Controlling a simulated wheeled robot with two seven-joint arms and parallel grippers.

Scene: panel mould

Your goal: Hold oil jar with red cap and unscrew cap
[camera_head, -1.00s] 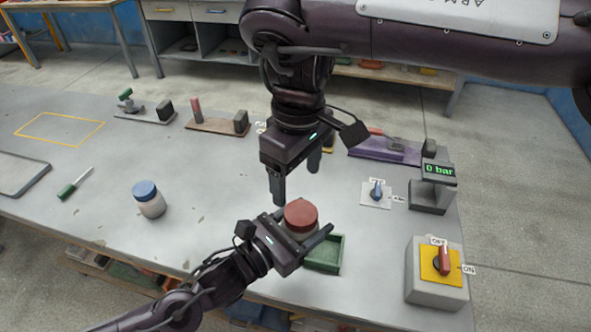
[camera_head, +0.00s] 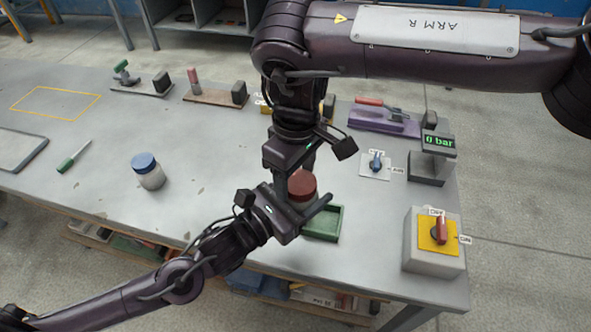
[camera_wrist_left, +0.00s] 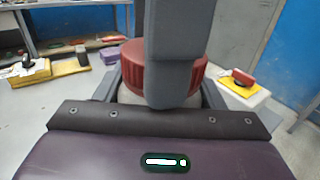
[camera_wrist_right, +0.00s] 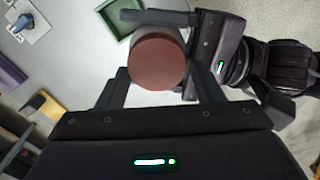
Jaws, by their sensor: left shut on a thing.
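The oil jar's red cap (camera_head: 303,185) shows near the table's front edge, and also in the left wrist view (camera_wrist_left: 133,68) and the right wrist view (camera_wrist_right: 158,62). The pale jar body (camera_wrist_right: 150,33) is mostly hidden by the cap and grippers. My left gripper (camera_head: 302,208) is shut on the jar body from the side, below the cap. My right gripper (camera_wrist_right: 158,72) points down over the cap. It is open, with a finger on either side of the cap and a gap visible. In the left wrist view one right finger crosses in front of the cap.
A green tray (camera_head: 338,222) lies beside the jar. A blue-capped jar (camera_head: 149,172) and a green marker (camera_head: 72,157) stand or lie to the left. A switch box (camera_head: 435,257), a blue knob plate (camera_head: 376,165) and a gauge reading 0 bar (camera_head: 430,172) are at right.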

